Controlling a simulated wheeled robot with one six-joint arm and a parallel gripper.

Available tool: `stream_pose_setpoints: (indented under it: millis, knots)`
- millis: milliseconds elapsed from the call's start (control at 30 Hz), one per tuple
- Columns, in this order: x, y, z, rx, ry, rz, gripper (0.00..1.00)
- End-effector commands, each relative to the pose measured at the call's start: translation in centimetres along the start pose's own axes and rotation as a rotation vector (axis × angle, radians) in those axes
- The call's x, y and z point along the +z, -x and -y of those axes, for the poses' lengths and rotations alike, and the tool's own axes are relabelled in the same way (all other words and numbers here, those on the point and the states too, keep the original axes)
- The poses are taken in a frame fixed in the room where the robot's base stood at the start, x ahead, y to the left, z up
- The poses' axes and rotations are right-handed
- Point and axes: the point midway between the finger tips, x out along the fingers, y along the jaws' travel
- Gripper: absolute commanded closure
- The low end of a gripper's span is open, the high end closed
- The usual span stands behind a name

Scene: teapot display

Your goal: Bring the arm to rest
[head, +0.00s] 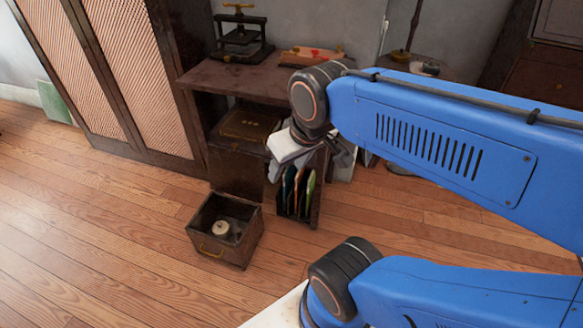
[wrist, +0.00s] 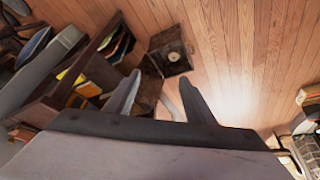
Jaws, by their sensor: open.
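My blue arm (head: 440,125) reaches from the right edge to the middle of the head view, with its dark wrist joint near the desk front. My gripper (wrist: 158,80) is open in the wrist view, its two grey fingers apart with nothing held between them. In the head view the gripper end is small and partly hidden behind the wrist joint, above the rack of folders. I cannot tell there whether it touches anything.
A dark wooden desk (head: 205,79) carries an iron press (head: 240,40). A brown box with a brass handle (head: 240,250) stands on the floor, holding a pale round thing (head: 221,228). A rack of folders (head: 315,206) stands beside it. Floor at the lower left is clear.

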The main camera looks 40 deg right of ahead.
Motion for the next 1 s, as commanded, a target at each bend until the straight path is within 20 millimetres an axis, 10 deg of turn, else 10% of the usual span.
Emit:
stream_pose_setpoints:
  millis: [1000]
  knots:
    - [0.95, 0.59, -0.06, 0.002, -0.006, -0.008, 0.51]
